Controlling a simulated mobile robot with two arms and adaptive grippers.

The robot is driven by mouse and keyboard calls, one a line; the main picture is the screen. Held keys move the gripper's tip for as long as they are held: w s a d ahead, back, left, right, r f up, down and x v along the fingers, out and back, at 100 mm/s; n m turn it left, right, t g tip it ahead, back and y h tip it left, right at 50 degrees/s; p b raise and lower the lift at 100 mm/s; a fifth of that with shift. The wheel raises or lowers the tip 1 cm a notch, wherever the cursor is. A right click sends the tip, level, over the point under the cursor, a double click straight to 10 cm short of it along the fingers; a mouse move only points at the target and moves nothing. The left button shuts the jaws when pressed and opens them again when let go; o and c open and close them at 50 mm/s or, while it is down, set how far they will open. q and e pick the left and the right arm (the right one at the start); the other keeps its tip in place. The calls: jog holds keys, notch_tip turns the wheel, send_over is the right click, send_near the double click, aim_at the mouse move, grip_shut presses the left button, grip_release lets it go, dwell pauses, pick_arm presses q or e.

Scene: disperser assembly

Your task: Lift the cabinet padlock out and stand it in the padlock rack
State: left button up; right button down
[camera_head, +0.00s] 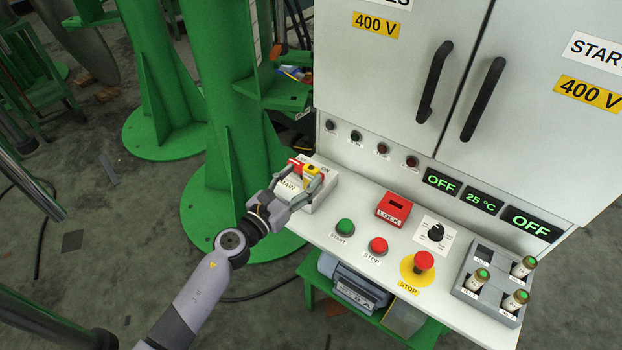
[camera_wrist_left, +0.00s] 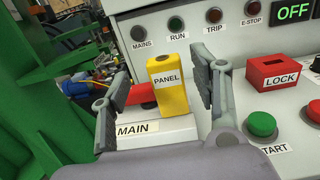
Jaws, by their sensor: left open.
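A yellow block labelled PANEL (camera_wrist_left: 168,85), which I take to be the cabinet padlock, stands upright at the white MAIN switch box (camera_head: 327,187) on the panel's left end. It also shows in the head view (camera_head: 311,170). My left gripper (camera_head: 295,190) is open, with one finger on each side of the yellow block. In the left wrist view gaps show between the block and both fingers. A red handle (camera_wrist_left: 140,94) lies behind the left finger. The red LOCK box (camera_head: 394,208), with a dark slot on top, may be the padlock rack. My right gripper is not in view.
A green START button (camera_head: 345,226), red STOP button (camera_head: 378,245), black knob (camera_head: 436,232) and emergency stop (camera_head: 424,261) stand on the panel. A grey holder (camera_head: 472,290) with several cylinders is at right. The cabinet (camera_head: 400,95) rises behind; a green column (camera_head: 225,90) stands left.

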aim_at(308, 171)
pick_arm(q)
jog(key=x, duration=0.4)
jog(key=shift+d+r, duration=0.1)
jog(key=shift+d, duration=0.15)
jog(key=shift+c, duration=0.2)
jog(key=shift+r, duration=0.1)
grip_shut()
